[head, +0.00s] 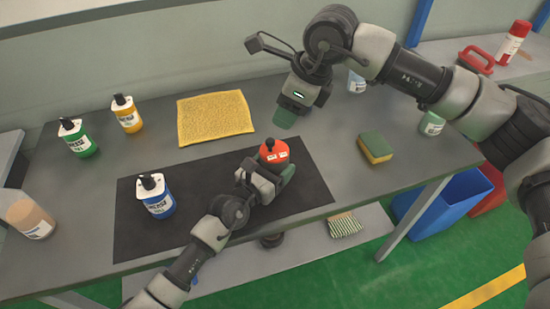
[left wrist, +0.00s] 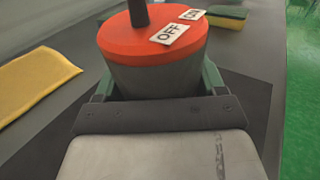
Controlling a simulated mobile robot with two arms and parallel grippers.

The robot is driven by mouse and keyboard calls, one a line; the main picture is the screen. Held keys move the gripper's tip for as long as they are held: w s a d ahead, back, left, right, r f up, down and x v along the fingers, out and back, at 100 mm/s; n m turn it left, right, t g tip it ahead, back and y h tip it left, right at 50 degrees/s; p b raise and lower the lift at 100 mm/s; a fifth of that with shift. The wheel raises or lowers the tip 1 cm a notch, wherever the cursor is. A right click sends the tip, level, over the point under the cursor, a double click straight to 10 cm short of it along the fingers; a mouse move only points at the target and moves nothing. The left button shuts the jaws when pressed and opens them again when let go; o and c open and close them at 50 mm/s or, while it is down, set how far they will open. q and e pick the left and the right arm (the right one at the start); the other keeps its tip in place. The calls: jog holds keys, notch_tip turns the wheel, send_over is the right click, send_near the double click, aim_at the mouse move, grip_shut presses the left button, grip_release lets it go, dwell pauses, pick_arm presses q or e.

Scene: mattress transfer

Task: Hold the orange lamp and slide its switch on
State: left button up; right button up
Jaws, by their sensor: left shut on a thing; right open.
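The orange lamp (head: 274,151) stands upright on the black mat (head: 135,225). My right gripper (head: 289,112) is open and empty, above the table behind and slightly right of the lamp. The exact switch position is hard to tell.
A yellow cloth (head: 214,117) lies behind the mat. A blue-labelled bottle (head: 156,196) stands on the mat's left. Green (head: 76,138) and yellow (head: 127,114) bottles stand at the back left. A sponge (head: 375,148) lies to the right. A blue bin (head: 450,206) stands below.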

notch_tip(320, 180, down, 4)
jog(key=s+a+n+g+y, duration=0.1)
jog(key=s+a+y, duration=0.1)
jog(key=y, duration=0.2)
jog(key=m+t+y, duration=0.3)
jog(key=t+y, duration=0.5)
send_near(274, 142)
jog(key=x, duration=1)
jog(key=shift+f, duration=0.15)
grip_shut()
